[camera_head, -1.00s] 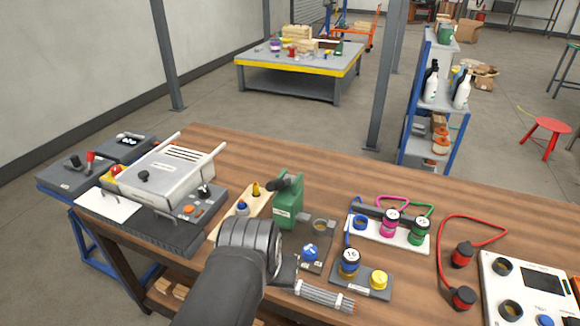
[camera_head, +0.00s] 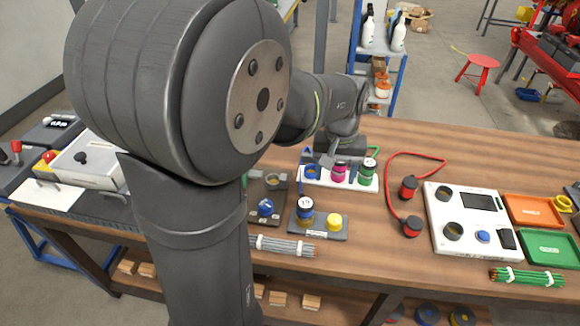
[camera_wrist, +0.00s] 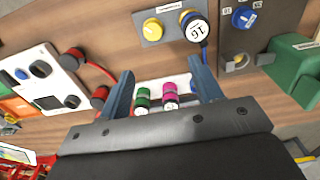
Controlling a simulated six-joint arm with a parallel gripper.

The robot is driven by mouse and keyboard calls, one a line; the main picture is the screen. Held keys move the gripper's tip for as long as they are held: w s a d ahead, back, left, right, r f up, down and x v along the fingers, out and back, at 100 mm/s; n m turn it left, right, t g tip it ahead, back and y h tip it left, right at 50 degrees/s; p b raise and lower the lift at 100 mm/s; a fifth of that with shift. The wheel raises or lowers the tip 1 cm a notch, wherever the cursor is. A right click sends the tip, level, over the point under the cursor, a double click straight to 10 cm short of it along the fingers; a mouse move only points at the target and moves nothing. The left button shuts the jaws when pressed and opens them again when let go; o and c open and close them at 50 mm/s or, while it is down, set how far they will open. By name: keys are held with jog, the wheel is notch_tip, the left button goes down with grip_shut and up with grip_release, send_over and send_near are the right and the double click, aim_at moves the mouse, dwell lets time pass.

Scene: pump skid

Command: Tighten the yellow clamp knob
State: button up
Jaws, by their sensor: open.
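The yellow clamp knob (camera_head: 334,221) sits on a grey base plate (camera_head: 318,230) near the front of the wooden bench, just right of a dark plug with a white numbered top (camera_head: 305,211). In the wrist view the knob (camera_wrist: 152,30) is at the top, with the plug (camera_wrist: 194,26) to its right. My gripper (camera_wrist: 161,68) is open and empty, its two blue fingers spread apart. It is not touching the knob. Behind the fingers lies the white rack with pink (camera_wrist: 170,92) and green (camera_wrist: 143,96) plugs. In the head view my arm hides much of the gripper.
A cable bundle (camera_head: 282,245) lies in front of the plate. A blue knob (camera_head: 265,207) on a dark panel is left. Red plugs with a looped cable (camera_head: 408,187) and a white panel (camera_head: 470,240) are right. Bare bench lies between the plate and white panel.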

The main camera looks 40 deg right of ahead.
aim_at(335, 219)
jog(key=f, duration=0.6)
jog(key=d+f, duration=0.1)
jog(key=f, duration=0.5)
jog(key=d+f, duration=0.1)
jog(key=f, duration=0.5)
jog(key=shift+s, duration=0.4)
jog(key=shift+c, duration=0.5)
jog(key=c, duration=0.9)
